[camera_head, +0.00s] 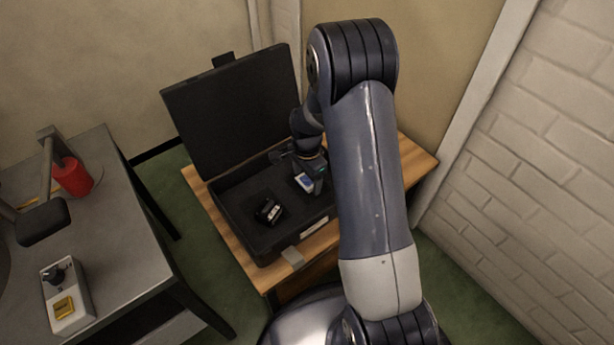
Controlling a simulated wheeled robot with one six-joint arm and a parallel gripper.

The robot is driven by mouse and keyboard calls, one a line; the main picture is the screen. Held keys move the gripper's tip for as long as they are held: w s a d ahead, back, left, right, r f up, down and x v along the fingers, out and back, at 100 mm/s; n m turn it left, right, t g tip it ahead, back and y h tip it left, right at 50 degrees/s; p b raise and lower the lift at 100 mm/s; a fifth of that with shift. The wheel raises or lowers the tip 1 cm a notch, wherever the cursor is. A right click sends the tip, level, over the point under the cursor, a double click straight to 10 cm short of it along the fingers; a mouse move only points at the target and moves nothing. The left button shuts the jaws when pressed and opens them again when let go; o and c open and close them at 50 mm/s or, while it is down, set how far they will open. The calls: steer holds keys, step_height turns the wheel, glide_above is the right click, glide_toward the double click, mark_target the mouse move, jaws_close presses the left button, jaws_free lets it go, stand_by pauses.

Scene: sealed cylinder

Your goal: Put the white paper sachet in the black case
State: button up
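The black case (238,238) stands open on a wooden table, its lid (235,105) raised at the back. My arm reaches over the case from the right. My gripper (314,180) points down over the right part of the case. A small white and blue piece (304,182) shows right at the fingers; it may be the white paper sachet, but it is too small to be sure. I cannot tell whether the fingers hold it or whether it rests on the case floor. My arm hides the case's right side.
A black and white object (268,212) lies in the case. The wooden table (202,195) has narrow bare edges. On the left, a grey table (118,235) holds a red cylinder (73,178), a metal fixture and a white box (68,298). A brick wall (540,170) stands at right.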

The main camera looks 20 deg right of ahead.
mark_target(307, 181)
steer(key=shift+o, duration=0.2)
step_height(307, 181, up, 12)
steer(key=p, duration=0.3)
steer(key=shift+r+p, duration=0.15)
steer(key=shift+p, duration=0.15)
steer(key=shift+c, duration=0.5)
stand_by(0.7)
